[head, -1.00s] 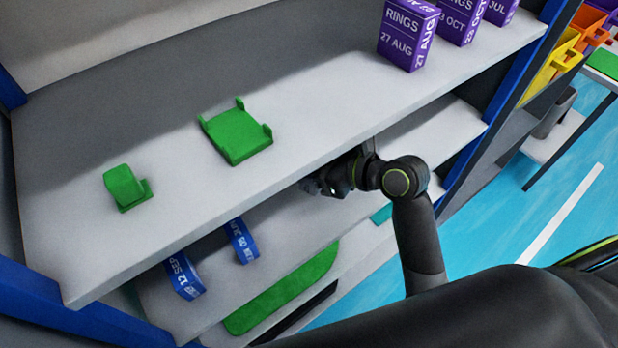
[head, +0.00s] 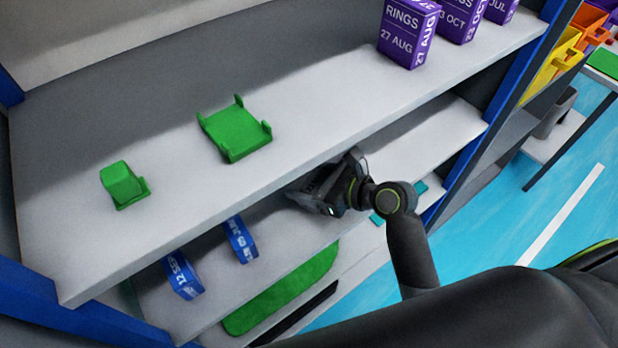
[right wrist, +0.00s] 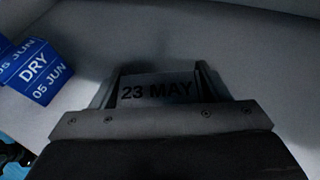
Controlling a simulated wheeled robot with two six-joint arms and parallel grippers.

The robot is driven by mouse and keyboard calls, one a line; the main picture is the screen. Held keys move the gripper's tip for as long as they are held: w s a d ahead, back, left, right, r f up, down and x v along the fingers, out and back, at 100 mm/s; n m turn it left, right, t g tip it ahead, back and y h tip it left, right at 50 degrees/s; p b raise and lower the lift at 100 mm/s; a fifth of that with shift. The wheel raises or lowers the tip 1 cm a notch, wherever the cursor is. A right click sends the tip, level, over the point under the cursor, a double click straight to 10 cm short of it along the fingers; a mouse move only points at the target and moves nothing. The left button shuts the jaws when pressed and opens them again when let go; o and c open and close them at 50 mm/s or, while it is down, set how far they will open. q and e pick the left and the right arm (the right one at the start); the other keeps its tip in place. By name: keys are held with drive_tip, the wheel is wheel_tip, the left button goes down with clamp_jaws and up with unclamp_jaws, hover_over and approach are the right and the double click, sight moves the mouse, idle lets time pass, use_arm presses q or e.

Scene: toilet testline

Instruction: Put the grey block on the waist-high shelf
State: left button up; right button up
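The grey block (right wrist: 158,90), marked "23 MAY" in dark letters, sits between the two fingers of my right gripper (right wrist: 158,80) in the right wrist view. The fingers lie close against both its sides, so the gripper looks shut on it. In the head view my right gripper (head: 318,190) is under the front edge of the upper shelf (head: 310,130), over the shelf below (head: 290,221). The block is hard to make out there. Whether it touches the lower shelf I cannot tell. My left gripper is not in view.
Blue boxes (head: 240,240) stand on the lower shelf, left of my right gripper; one shows in the right wrist view (right wrist: 36,68). Green holders (head: 236,132) and purple boxes (head: 408,34) are on the upper shelf. The lower shelf is clear right of the gripper.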

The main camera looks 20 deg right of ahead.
drive_tip(key=shift+o, duration=1.4)
drive_tip(key=v, duration=1.2)
drive_tip(key=shift+r, duration=0.2)
